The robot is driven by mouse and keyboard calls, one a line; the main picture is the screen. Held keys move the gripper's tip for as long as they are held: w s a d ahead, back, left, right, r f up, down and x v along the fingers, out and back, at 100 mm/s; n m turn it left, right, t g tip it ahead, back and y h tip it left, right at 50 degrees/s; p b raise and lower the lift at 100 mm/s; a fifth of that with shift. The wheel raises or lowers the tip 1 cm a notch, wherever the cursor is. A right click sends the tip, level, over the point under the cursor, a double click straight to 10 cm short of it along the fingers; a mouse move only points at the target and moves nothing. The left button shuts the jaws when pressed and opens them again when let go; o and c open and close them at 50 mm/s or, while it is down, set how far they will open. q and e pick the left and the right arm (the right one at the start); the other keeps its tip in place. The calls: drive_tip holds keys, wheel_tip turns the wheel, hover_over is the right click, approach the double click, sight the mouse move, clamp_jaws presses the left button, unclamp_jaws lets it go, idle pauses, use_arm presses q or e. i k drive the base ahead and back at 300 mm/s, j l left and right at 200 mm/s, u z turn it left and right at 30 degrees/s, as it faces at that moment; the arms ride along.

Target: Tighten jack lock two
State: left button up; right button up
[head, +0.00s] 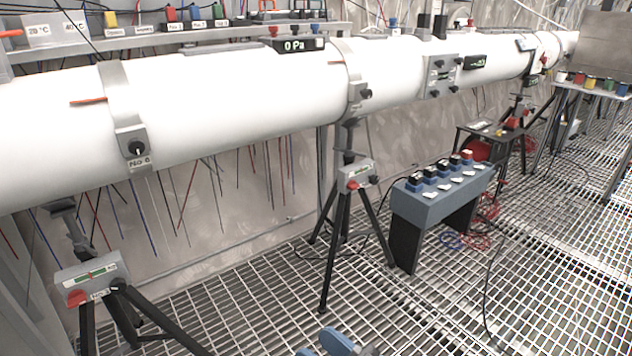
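Tripod jacks stand under the long white pipe (230,95). The near-left jack has a grey head (92,275) with a green and white level strip and a red lock knob (77,298). The middle jack has a smaller grey head (356,172) with a red knob (352,186). A farther jack (520,110) with red parts stands at the right. The jack numbers are too small to read surely, so I cannot tell which is two. Neither gripper shows clearly; only blue and grey parts show at the bottom edge, and I cannot tell which arm they belong to.
A low dark table (490,135) stands behind. Open grating lies in front.

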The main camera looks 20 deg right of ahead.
sight(352, 184)
drive_tip(key=i+l+u, duration=0.1)
drive_tip(key=l, duration=0.25)
drive_tip(key=i+l+u, duration=0.15)
drive_tip(key=l, duration=0.2)
drive_tip(key=i+l+u, duration=0.1)
drive_tip(key=l, duration=0.25)
drive_tip(key=i+l, duration=0.8)
drive_tip(key=i+j+u, duration=0.05)
